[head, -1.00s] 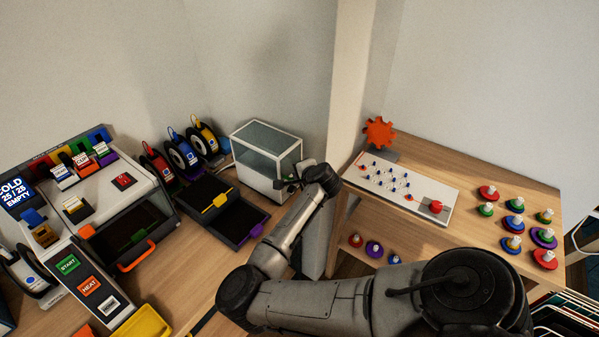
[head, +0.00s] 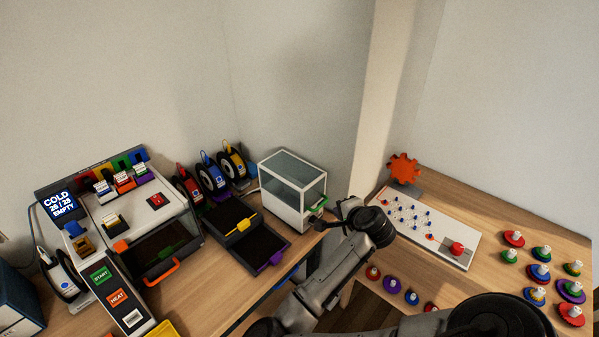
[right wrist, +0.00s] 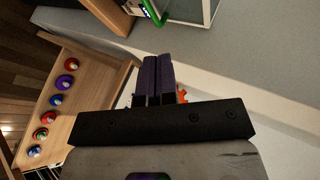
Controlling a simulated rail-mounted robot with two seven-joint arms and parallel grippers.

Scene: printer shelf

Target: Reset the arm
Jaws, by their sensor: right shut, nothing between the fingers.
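My right arm (head: 335,275) reaches up from the bottom right in the head view. Its gripper (head: 322,225) is near the front right corner of the glass-sided white box (head: 293,187). In the right wrist view the two dark fingers (right wrist: 158,75) lie side by side, shut and empty. The box's green handle (right wrist: 153,12) shows beyond the fingertips there, apart from them. My left gripper is in neither view.
A printer (head: 140,235) with a screen reading COLD stands at left. Spools (head: 210,175) and a dark two-part tray (head: 240,247) lie between it and the box. At right, a shelf holds a white peg panel (head: 425,225), an orange gear (head: 403,168) and several coloured knobs (head: 540,272).

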